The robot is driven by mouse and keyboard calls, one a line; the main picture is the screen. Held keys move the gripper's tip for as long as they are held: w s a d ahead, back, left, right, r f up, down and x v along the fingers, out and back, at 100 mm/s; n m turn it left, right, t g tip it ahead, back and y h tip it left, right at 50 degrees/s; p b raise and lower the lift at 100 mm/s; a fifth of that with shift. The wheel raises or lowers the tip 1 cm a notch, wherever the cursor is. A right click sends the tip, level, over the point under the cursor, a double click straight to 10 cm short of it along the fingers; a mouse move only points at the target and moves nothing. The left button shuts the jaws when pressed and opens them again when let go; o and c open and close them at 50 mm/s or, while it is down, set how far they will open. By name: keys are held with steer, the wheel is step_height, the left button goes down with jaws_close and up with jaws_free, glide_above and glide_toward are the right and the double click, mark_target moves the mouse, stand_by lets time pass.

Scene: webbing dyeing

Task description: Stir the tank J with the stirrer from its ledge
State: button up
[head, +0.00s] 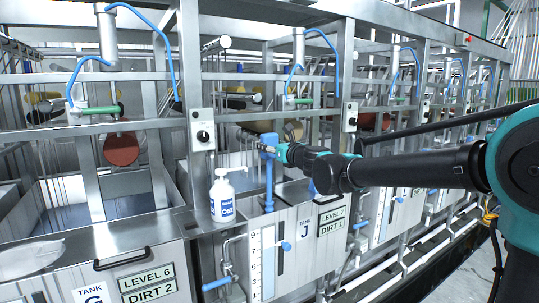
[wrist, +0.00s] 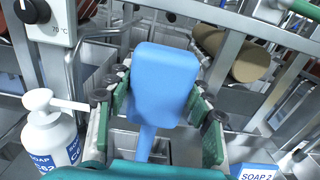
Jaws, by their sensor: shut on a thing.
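The blue stirrer (head: 269,180) stands upright at the front left of tank J (head: 283,266), whose front carries a "TANK J" label and a "LEVEL 7, DIRT 1" sign. My gripper (head: 275,149) is shut on the stirrer's top block. In the wrist view, the green-padded fingers of my gripper (wrist: 158,100) sit on both sides of the blue block (wrist: 163,85), and the shaft runs down below it.
A white soap pump bottle (head: 222,198) stands just left of the stirrer; it also shows in the wrist view (wrist: 52,135). A "SOAP 2" container (wrist: 255,172) is at lower right there. Metal posts and a control box (head: 202,130) stand close by. Tank G (head: 120,272) is at left.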

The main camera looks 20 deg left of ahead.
steer(key=shift+r, duration=3.2)
